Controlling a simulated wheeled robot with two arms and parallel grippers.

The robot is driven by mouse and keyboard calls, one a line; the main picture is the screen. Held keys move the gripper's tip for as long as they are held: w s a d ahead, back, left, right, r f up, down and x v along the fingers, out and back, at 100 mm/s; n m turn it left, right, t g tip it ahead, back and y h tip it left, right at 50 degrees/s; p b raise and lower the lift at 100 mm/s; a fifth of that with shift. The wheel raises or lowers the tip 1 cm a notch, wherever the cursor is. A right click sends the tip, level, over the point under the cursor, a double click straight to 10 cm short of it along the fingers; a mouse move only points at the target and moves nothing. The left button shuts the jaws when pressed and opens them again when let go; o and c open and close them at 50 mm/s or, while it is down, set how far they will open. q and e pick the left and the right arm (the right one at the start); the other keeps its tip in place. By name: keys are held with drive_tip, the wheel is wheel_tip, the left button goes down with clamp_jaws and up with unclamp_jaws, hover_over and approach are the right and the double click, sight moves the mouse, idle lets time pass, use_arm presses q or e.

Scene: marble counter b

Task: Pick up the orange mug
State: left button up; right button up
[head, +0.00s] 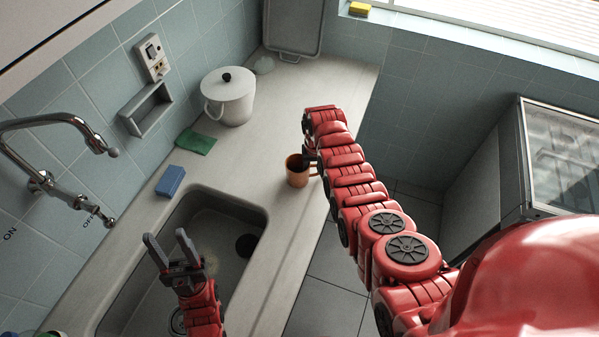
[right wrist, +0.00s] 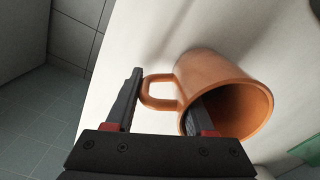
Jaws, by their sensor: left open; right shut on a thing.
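The orange mug (head: 297,173) stands on the counter near its right edge, to the right of the blue sponge. It also shows in the right wrist view (right wrist: 215,75), its opening facing the camera and its handle to the left. My right gripper (right wrist: 163,92) is shut on the mug, with one finger inside the opening and the other outside by the handle. In the head view my right arm partly hides that grip. The mug seems to be on or just above the counter; I cannot tell which. My left gripper (head: 167,243) is open and empty over the sink.
The sink (head: 235,204) is set into the counter (head: 262,135). A faucet (head: 75,122) juts from the left wall. A glass-fronted cabinet (head: 560,150) is at the right.

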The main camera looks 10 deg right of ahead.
clamp_jaws()
drive_tip(key=shift+w+r, duration=0.1)
drive_tip(key=shift+r, duration=0.15)
idle(0.3)
